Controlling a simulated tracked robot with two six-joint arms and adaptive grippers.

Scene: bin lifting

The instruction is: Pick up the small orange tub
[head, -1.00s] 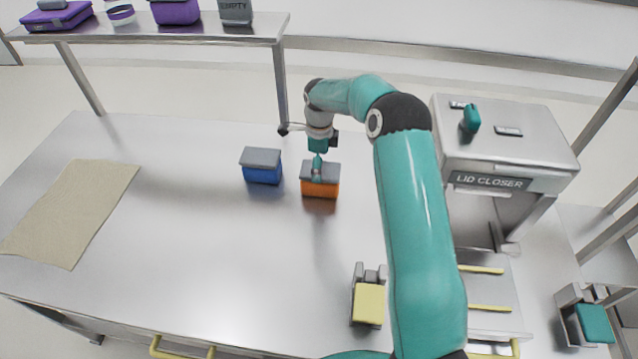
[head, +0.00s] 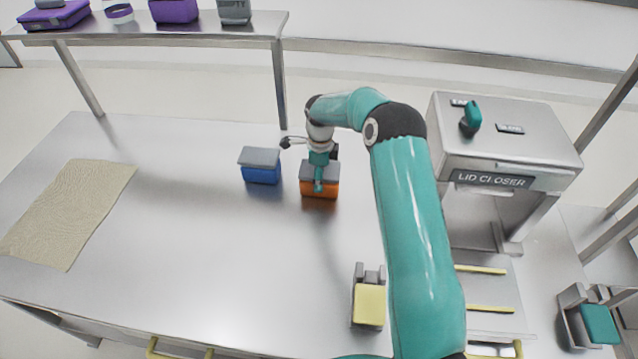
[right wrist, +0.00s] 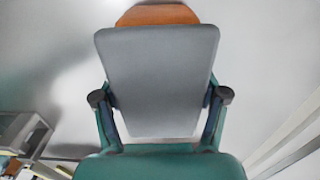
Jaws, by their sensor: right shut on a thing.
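The small orange tub (head: 324,193) stands on the metal table under a grey lid. My right gripper (head: 319,185) is down over it from above, its fingers at the tub's sides. In the right wrist view the grey lid (right wrist: 158,80) fills the middle, with a strip of the orange tub (right wrist: 158,15) showing beyond it. The fingers of my right gripper (right wrist: 160,105) are on either side of the lid, shut on the tub. I cannot see a gap between tub and table. My left gripper is not in view.
A blue tub (head: 261,173) with a grey lid stands just left of the orange one. The lid closer (head: 505,140) is at the right. A beige mat (head: 70,212) lies at the left, and a yellow-topped block (head: 368,305) near the front edge. The table's middle is clear.

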